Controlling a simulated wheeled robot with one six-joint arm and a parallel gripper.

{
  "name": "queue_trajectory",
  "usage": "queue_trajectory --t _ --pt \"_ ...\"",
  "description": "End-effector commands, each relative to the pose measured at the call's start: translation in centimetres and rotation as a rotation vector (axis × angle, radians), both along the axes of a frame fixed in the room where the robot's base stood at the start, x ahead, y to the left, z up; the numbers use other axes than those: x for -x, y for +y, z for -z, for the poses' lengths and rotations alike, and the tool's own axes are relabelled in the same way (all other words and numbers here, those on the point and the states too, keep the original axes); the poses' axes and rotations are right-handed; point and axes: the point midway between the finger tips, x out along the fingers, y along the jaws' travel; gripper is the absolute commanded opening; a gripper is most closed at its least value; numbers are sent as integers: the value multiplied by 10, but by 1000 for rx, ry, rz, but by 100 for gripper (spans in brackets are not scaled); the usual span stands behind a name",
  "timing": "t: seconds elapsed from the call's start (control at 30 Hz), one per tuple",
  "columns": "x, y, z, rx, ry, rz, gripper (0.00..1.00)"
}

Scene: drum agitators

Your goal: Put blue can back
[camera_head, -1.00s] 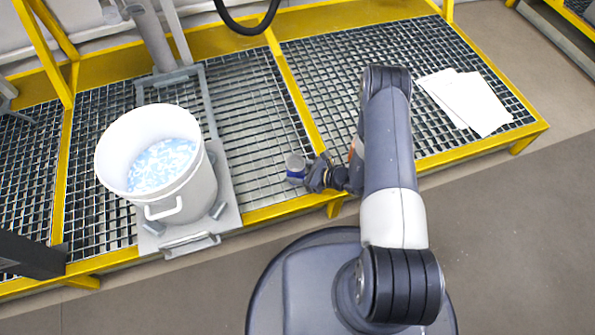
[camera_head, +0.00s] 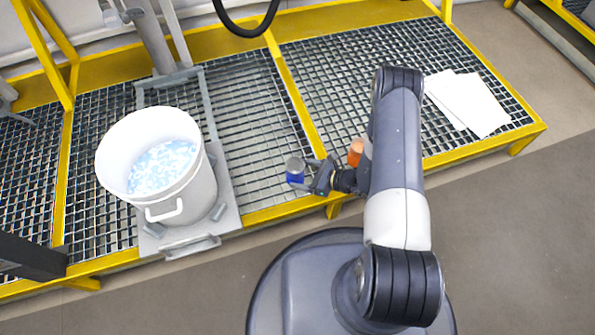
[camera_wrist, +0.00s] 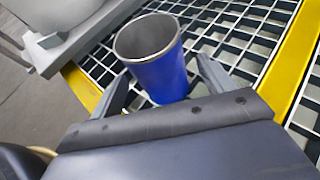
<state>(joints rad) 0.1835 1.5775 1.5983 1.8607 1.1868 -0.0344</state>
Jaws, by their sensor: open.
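The blue can (camera_head: 295,172) stands upright on the metal grating, just behind the front yellow edge and right of the white bucket. It has an open silver rim. In the wrist view the blue can (camera_wrist: 160,65) is in front of my gripper (camera_wrist: 163,88), near and partly between the two fingers. My gripper (camera_head: 313,172) is open, at the can's right side in the head view. Whether the fingers touch the can I cannot tell.
A white bucket (camera_head: 185,200) with bluish contents stands on a grey plate (camera_head: 228,190) to the left. An orange object (camera_head: 356,150) stands by my arm, partly hidden. White papers (camera_head: 468,100) lie at right. A yellow rail (camera_head: 290,85) divides the grating. The grating behind the can is clear.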

Motion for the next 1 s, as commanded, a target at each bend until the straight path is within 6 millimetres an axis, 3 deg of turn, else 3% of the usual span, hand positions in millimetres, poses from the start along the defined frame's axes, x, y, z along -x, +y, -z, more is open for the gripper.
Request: queue_trajectory --t 0.2,0.47,1.0 --pt "17 -38 -20 -1 -1 5 77" --pt "33 -69 -33 0 -1 3 77" --pt "39 -78 -37 0 -2 -2 77"
